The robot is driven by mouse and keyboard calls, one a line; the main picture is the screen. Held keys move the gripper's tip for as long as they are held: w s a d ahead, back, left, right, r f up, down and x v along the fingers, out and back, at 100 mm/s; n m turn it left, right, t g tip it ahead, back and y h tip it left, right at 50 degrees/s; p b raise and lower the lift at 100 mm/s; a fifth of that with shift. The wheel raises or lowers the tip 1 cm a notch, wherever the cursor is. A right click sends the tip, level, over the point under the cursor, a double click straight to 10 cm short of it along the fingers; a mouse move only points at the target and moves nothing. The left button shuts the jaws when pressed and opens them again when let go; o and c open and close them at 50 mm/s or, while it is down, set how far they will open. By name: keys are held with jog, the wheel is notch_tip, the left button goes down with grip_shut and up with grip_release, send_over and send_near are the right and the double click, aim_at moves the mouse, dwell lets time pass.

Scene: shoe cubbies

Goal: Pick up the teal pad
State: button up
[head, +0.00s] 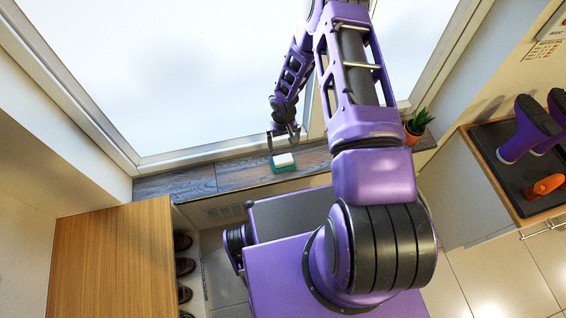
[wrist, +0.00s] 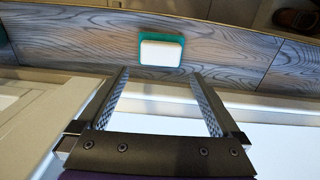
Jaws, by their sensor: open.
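The teal pad (head: 284,168) lies on the dark wooden window sill (head: 240,176), with a white block (head: 284,159) on top of it. In the wrist view the pad (wrist: 147,37) shows as a teal rim around the white block (wrist: 160,54), which covers most of it. My gripper (head: 283,140) is open and empty. It is just above and beside the pad at the window side, apart from it. In the wrist view the pad lies beyond the two fingertips (wrist: 160,80), roughly centred between them.
A potted plant (head: 418,124) stands on the sill to the right. A wooden cabinet (head: 108,262) with several shoes beside it is at lower left. A dark tray (head: 510,160) with purple boots (head: 528,130) and an orange item (head: 548,184) is at right. The window pane (head: 150,70) rises behind the sill.

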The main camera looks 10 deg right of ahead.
aim_at(283, 159)
notch_tip(283, 159, down, 9)
jog(key=shift+s+a+r+b, duration=0.1)
jog(key=shift+b, duration=0.5)
jog(key=c, duration=1)
notch_tip(283, 159, up, 10)
jog(key=p, duration=0.1)
jog(key=shift+p, duration=0.35)
